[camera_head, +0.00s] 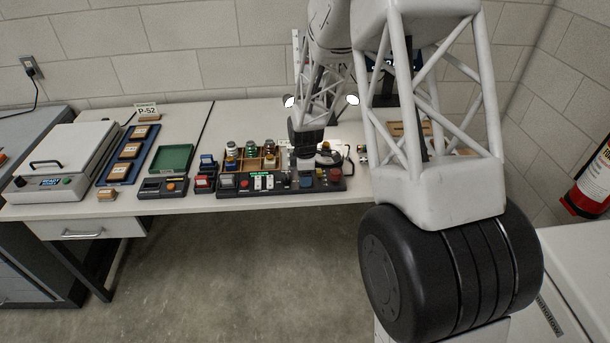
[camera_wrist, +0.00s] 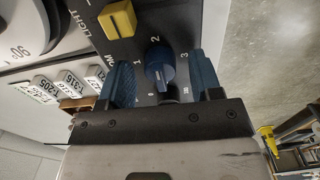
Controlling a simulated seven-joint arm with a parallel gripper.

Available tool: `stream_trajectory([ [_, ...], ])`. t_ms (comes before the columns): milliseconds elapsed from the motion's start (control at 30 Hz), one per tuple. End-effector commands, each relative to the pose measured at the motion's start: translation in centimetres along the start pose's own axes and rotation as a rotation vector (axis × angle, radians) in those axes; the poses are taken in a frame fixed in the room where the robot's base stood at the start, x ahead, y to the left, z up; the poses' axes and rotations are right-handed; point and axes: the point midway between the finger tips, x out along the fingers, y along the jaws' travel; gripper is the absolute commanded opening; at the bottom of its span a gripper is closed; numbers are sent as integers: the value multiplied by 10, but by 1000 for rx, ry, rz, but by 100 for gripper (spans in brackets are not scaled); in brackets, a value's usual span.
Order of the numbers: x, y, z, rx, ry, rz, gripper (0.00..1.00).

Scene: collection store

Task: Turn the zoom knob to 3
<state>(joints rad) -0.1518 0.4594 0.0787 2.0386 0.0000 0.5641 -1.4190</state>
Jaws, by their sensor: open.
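The zoom knob (camera_wrist: 160,62) is a round blue knob on a dark panel (camera_wrist: 190,25) in the wrist view. The numbers 1, 2 and 3 stand around it, with 2 above it. A partly covered label ending in "M" is at its left. A pale mark shows on the knob, but I cannot tell exactly which number it points to. My gripper (camera_wrist: 163,78) is open, with one blue-padded finger on each side of the knob. Gaps show between the fingers and the knob. In the head view my gripper (camera_head: 305,160) is over the control panel (camera_head: 270,190), and the knob cannot be made out clearly.
A yellow LIGHT knob (camera_wrist: 118,18) sits on the same panel at upper left. Labelled white tags (camera_wrist: 48,88) lie beyond it.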

Motion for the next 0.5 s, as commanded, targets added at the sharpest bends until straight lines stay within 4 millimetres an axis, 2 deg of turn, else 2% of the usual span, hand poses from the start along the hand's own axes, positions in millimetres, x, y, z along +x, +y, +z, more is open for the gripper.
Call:
stream_trajectory([
  [333, 2, 0, 0, 0, 0, 0, 59],
  [367, 2, 0, 0, 0, 0, 0, 57],
  [500, 2, 0, 0, 0, 0, -1, 36],
])
